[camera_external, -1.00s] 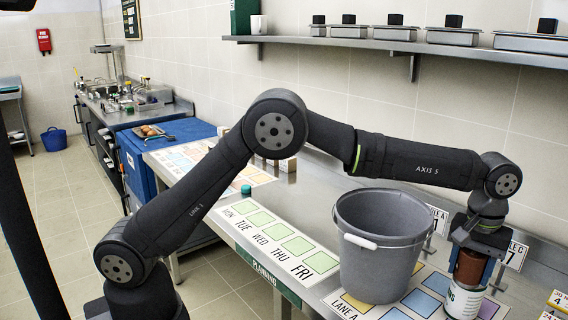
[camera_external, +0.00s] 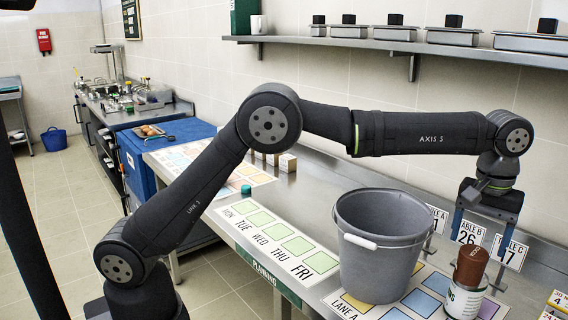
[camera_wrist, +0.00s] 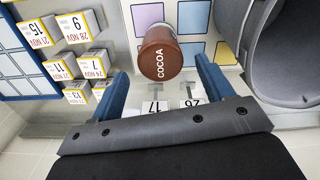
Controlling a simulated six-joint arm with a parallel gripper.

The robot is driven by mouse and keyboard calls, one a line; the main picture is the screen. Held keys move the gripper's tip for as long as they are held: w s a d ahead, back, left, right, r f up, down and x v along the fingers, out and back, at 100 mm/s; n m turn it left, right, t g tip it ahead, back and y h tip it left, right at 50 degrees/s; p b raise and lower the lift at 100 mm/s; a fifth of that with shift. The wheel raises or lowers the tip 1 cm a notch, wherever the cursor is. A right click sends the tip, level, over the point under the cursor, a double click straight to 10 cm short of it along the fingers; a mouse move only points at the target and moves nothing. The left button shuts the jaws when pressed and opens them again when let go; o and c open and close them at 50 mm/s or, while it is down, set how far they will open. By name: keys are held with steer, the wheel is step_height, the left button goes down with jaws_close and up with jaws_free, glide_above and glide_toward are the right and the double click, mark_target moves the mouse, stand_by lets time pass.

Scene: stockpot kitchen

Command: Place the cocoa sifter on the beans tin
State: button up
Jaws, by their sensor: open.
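The brown cocoa sifter (camera_external: 470,266) sits on top of the white beans tin (camera_external: 462,300) at the right of the counter, leaning slightly in the external view. In the wrist view the sifter's round lid marked COCOA (camera_wrist: 160,62) faces me and hides most of the tin. My gripper (camera_external: 478,218) is open and empty, above and behind the sifter, apart from it. In the wrist view its two blue fingers (camera_wrist: 160,80) stand to either side of the sifter's near edge, with nothing held between them.
A large grey bucket (camera_external: 382,250) stands left of the tin, and its rim (camera_wrist: 262,60) is close to my right finger in the wrist view. Standing table cards (camera_external: 470,234) are behind the tin. Date blocks (camera_wrist: 84,62) lie to the left in the wrist view.

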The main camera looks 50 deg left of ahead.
mark_target(475, 252)
steer(key=shift+r, duration=2.1)
step_height(475, 252, down, 12)
steer(key=shift+r, duration=1.65)
